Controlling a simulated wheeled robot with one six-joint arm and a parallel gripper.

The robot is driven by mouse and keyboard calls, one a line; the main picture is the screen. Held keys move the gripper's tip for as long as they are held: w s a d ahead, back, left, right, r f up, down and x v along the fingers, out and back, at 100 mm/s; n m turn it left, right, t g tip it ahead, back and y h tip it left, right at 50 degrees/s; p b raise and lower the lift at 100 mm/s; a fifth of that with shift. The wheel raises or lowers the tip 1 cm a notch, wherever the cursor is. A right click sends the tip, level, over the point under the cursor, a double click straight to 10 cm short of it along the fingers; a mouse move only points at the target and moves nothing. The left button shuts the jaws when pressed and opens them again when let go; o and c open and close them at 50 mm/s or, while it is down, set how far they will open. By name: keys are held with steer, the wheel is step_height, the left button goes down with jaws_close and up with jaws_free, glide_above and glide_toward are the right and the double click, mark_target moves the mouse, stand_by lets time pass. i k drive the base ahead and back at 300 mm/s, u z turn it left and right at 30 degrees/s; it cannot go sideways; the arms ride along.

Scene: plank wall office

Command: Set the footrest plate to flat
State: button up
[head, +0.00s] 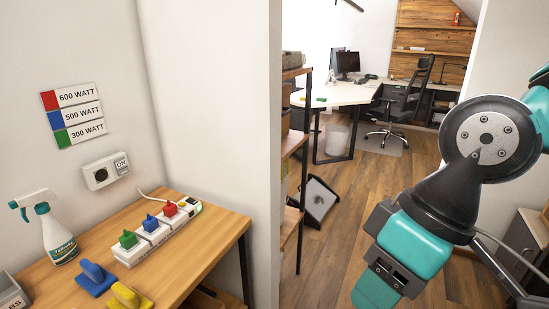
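The footrest (317,201) stands on the wood floor beyond the wall corner, near the middle of the view. A small dark mark shows on the middle of the plate. Its left side is close to the shelf posts, and its base is hard to make out. My arm fills the right side of the view, well apart from the footrest. My gripper's fingertips cannot be made out in this view.
A wooden table (196,259) at left carries a spray bottle (58,235), a power strip (135,254) and coloured plugs. A shelf (292,143) stands beside the passage. A white desk (334,95), waste bin (336,140) and office chair (404,108) are behind. Floor right of the footrest is clear.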

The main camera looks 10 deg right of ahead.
mark_target(318, 199)
steer(key=z, duration=0.65)
steer(key=i, duration=1.7)
steer(key=z, duration=0.55)
steer(key=i, duration=2)
steer(key=u, duration=1.15)
steer(key=i, duration=1.35)
steer(key=u, duration=0.7)
